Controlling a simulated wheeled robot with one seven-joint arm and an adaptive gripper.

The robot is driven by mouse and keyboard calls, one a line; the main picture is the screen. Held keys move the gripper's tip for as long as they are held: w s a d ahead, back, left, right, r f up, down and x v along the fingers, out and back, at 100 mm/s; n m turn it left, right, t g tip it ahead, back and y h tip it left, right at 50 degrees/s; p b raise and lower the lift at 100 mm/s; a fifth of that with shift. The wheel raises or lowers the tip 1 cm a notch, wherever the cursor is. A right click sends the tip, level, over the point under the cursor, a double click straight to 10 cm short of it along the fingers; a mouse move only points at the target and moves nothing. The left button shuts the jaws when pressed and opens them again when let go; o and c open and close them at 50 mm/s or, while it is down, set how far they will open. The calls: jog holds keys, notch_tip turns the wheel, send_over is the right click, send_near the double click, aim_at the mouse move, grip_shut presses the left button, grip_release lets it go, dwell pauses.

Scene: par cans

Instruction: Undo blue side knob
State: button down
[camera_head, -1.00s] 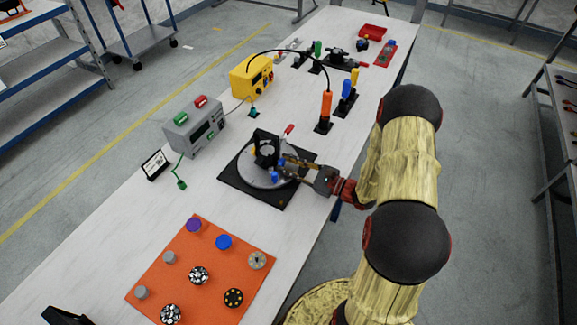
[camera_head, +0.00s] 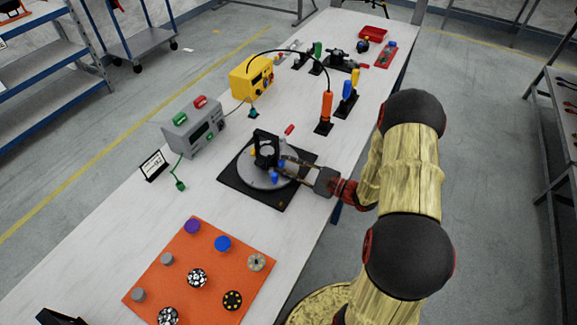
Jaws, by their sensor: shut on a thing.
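The fixture is a round grey turntable (camera_head: 248,172) on a black square base plate (camera_head: 267,195), with a black upright clamp block (camera_head: 266,147) on it. Small blue knobs sit on the side of the block facing my arm; one blue knob (camera_head: 278,178) shows just below my fingers. My gripper (camera_head: 284,164) reaches in from the right, level with the block's side. Its fingers are shut on the blue side knob, which the fingertips partly hide.
A red handle (camera_head: 289,129) stands behind the block. A grey meter box (camera_head: 195,128), yellow box (camera_head: 251,77) and orange-handled tool (camera_head: 326,106) stand farther back. An orange mat (camera_head: 180,270) with several knobs lies in front. White table is clear between mat and fixture.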

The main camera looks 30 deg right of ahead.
jog(key=c, duration=1.6)
grip_release()
jog(key=shift+o, duration=0.3)
jog(key=shift+m, duration=0.3)
